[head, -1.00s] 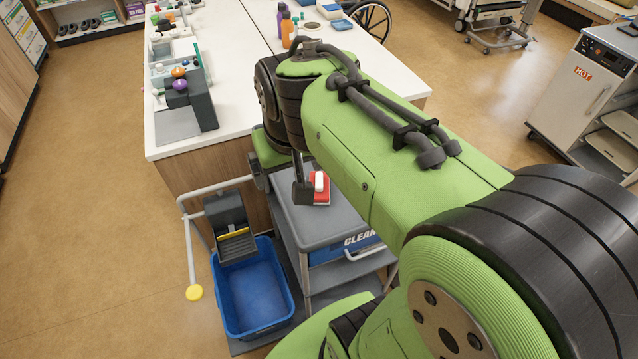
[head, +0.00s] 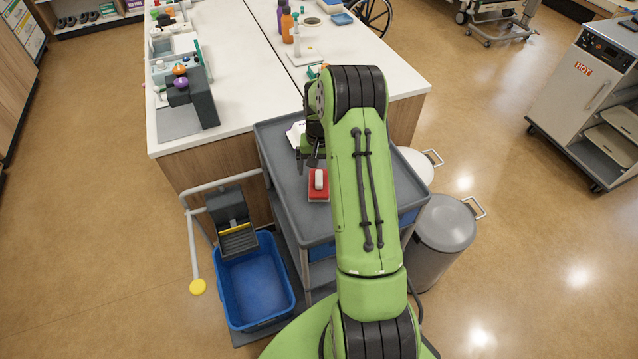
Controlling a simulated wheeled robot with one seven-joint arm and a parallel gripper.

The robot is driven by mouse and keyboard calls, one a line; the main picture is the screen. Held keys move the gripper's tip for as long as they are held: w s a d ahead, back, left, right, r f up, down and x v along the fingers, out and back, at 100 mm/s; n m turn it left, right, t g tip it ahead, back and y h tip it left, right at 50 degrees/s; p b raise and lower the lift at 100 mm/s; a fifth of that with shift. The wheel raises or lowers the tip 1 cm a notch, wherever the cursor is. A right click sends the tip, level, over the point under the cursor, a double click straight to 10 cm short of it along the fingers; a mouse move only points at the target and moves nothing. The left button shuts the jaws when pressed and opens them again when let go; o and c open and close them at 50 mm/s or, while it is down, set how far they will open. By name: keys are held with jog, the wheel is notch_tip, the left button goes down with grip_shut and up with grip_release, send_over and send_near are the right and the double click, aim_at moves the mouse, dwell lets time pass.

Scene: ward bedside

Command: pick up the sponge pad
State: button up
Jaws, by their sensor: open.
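A red pad with a white rounded piece on top, which looks like the sponge pad (head: 319,194), lies on the grey top of the cleaning cart (head: 283,180). My gripper (head: 308,162) is open, just behind the pad in the head view and seemingly above the cart top. Its dark fingers look empty and apart from the pad. My green arm hides the right part of the cart top and some of the gripper.
A white item (head: 295,134) stands on the cart behind my gripper. A blue mop bucket (head: 254,282) is left of the cart, a grey bin (head: 446,228) right. The long white counter (head: 238,75) behind holds bottles and dispensers.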

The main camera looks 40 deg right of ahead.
aim_at(319, 176)
notch_tip(319, 176, down, 6)
jog(key=shift+a+f+p, duration=0.1)
jog(key=shift+f+p, duration=0.1)
jog(key=shift+p, duration=0.15)
jog(key=shift+r, duration=0.1)
jog(key=c, duration=1.2)
notch_tip(319, 176, up, 10)
jog(key=shift+c, duration=0.2)
